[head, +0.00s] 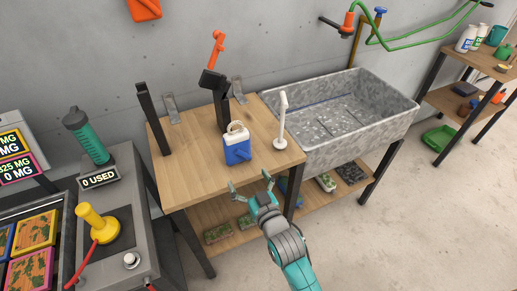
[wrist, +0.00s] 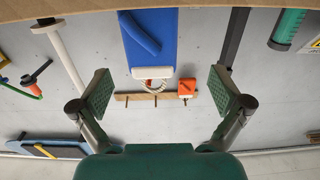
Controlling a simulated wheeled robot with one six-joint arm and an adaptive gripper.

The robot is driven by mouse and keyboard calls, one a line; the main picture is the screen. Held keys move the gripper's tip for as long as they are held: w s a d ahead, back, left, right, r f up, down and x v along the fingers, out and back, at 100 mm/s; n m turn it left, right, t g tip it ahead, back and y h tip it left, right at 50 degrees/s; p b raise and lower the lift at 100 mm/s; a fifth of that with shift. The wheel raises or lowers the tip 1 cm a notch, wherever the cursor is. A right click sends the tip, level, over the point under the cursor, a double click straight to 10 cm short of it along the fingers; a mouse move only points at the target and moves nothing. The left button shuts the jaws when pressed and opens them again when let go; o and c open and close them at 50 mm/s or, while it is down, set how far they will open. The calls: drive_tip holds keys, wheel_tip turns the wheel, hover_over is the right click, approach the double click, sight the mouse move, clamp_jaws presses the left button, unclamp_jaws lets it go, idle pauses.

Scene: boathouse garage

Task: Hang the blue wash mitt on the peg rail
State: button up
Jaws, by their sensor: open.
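The blue wash mitt (head: 238,153) stands upright on the wooden bench, with a white cuff and a pale loop on top. In the wrist view the mitt (wrist: 150,40) appears upside down, centred between my fingers and beyond them. My gripper (head: 251,188) is open and empty at the bench's front edge, apart from the mitt. In the wrist view my gripper's padded fingers (wrist: 165,97) are wide apart. The wooden peg rail (wrist: 133,97) is on the wall behind the mitt, showing several pegs and an orange item (wrist: 187,87). The head view does not show the rail.
Dark posts (head: 151,118) and an orange-topped fixture (head: 216,75) stand behind and left on the bench (head: 187,150). A grey counter (head: 150,235) with a yellow plunger-like object (head: 98,225) is left.

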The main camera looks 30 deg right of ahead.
sight(239, 149)
drive_tip(key=w, duration=0.2)
drive_tip(key=w+d, duration=0.1)
drive_tip(key=w, duration=0.1)
drive_tip(key=w+r, duration=0.1)
drive_tip(key=w, duration=0.1)
drive_tip(key=shift+w+d+r, duration=0.1)
drive_tip(key=shift+w+d, duration=0.2)
drive_tip(key=shift+w, duration=0.05)
drive_tip(key=shift+w+r, duration=0.15)
drive_tip(key=shift+w, duration=1.2)
drive_tip(key=shift+w+r, duration=0.1)
drive_tip(key=shift+w, duration=1.25)
drive_tip(key=c, duration=0.8)
